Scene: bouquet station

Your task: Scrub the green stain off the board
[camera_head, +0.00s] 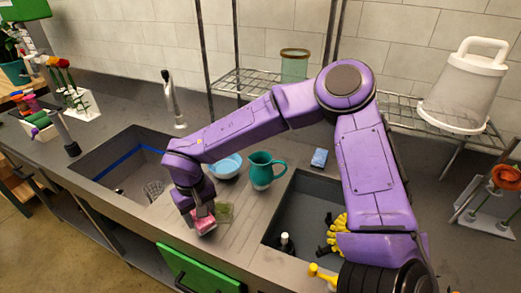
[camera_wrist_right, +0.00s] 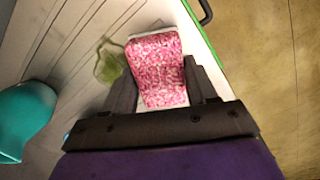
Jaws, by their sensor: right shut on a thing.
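The green stain (camera_head: 224,212) is a patch on the ribbed grey board (camera_head: 238,232) between the two sinks. In the right wrist view the stain (camera_wrist_right: 110,64) shows just left of a pink speckled sponge (camera_wrist_right: 158,70), partly hidden by it. My right gripper (camera_wrist_right: 165,92) is shut on the sponge, with a dark finger on each side. In the head view the gripper (camera_head: 200,212) points down, with the sponge (camera_head: 204,224) at or near the board beside the stain; contact cannot be told. My left gripper is not in view.
A teal pitcher (camera_head: 262,172) and a light blue bowl (camera_head: 227,166) stand behind the stain. The left sink (camera_head: 115,165) and right sink (camera_head: 295,215) flank the board. A green cabinet door (camera_head: 195,268) is below the front edge. A blue sponge (camera_head: 319,157) lies behind the right sink.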

